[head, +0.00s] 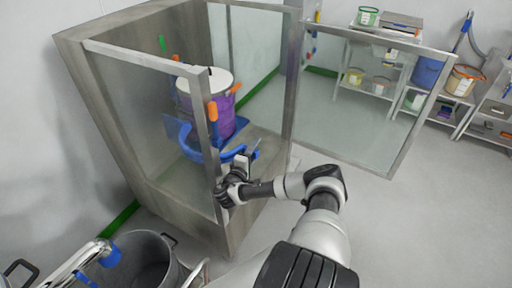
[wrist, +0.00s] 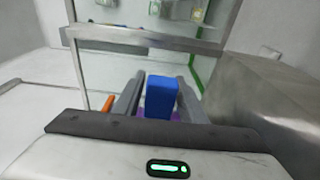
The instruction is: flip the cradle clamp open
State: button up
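A blue curved clamp arm (head: 190,146) reaches around the front of a purple drum (head: 228,122) with a white lid (head: 208,84). The drum sits on a blue cradle (head: 176,127) inside a steel-framed cabinet. My gripper (head: 249,153) is at the right end of the clamp arm, by the cabinet's open front. In the wrist view a blue block (wrist: 161,97), apparently the clamp's end, stands between the fingers of my gripper (wrist: 161,88). Slivers of purple show beside it, so the fingers look open around it. Contact is hard to tell.
The cabinet's glass door (head: 365,105) stands swung open to the right. A steel post (head: 205,140) rises just left of my gripper. A grey pot (head: 140,262) stands at the lower left. Shelves with buckets (head: 464,80) line the back right; the floor right of my arm is clear.

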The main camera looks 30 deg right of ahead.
jog(key=v, duration=1.1)
